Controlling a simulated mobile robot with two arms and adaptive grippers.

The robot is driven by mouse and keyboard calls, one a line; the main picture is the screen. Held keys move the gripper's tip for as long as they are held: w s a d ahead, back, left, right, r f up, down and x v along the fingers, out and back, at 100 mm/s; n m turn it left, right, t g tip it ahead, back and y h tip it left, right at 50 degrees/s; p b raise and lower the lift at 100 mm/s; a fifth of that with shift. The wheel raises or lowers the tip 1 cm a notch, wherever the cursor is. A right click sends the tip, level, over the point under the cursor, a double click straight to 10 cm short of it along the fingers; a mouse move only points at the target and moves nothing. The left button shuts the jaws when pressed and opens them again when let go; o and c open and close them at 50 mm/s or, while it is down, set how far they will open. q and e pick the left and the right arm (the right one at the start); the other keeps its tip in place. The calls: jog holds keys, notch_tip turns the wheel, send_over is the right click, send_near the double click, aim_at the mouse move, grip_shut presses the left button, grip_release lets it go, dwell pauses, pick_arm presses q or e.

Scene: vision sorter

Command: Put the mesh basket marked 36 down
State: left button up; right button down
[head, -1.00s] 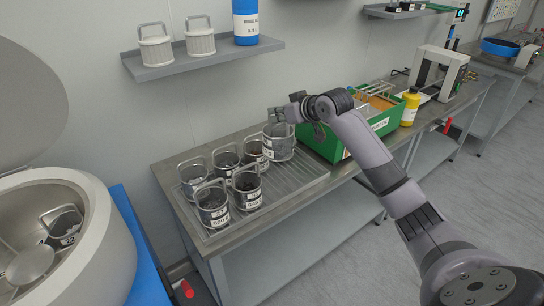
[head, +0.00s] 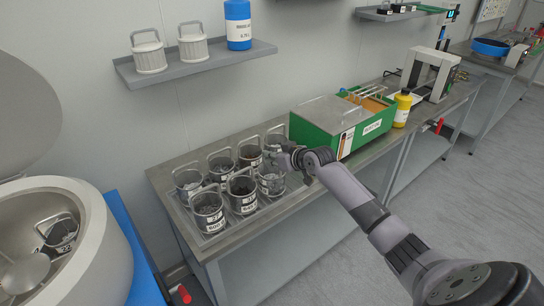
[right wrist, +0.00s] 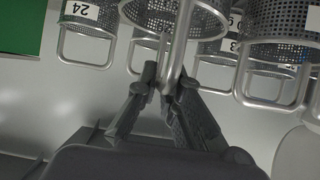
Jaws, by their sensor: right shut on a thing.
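My right gripper (head: 290,156) is shut on the handle of a mesh basket (head: 270,182), at the right end of the front row. The basket hangs upright, level with its neighbours; I cannot tell whether its bottom touches the ribbed tray (head: 234,219). In the right wrist view the gripper (right wrist: 167,92) closes on the handle, with the held basket (right wrist: 150,14) beyond it. The number on it is not readable in either view. My left gripper is not in view.
Several mesh baskets stand close by, including one in front row (head: 241,192) and one behind (head: 277,138). A basket marked 24 (right wrist: 84,14) shows in the wrist view. A green box (head: 325,118) stands right of the tray. A shelf (head: 200,65) hangs above.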

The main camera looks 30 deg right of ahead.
jog(key=shift+r, duration=0.1)
jog(key=c, duration=2.2)
grip_release()
jog(key=o, duration=0.4)
jog(key=shift+o, duration=0.2)
jog(key=a+b+v, duration=0.1)
jog(key=v, duration=1.1)
jog(key=shift+d, duration=0.5)
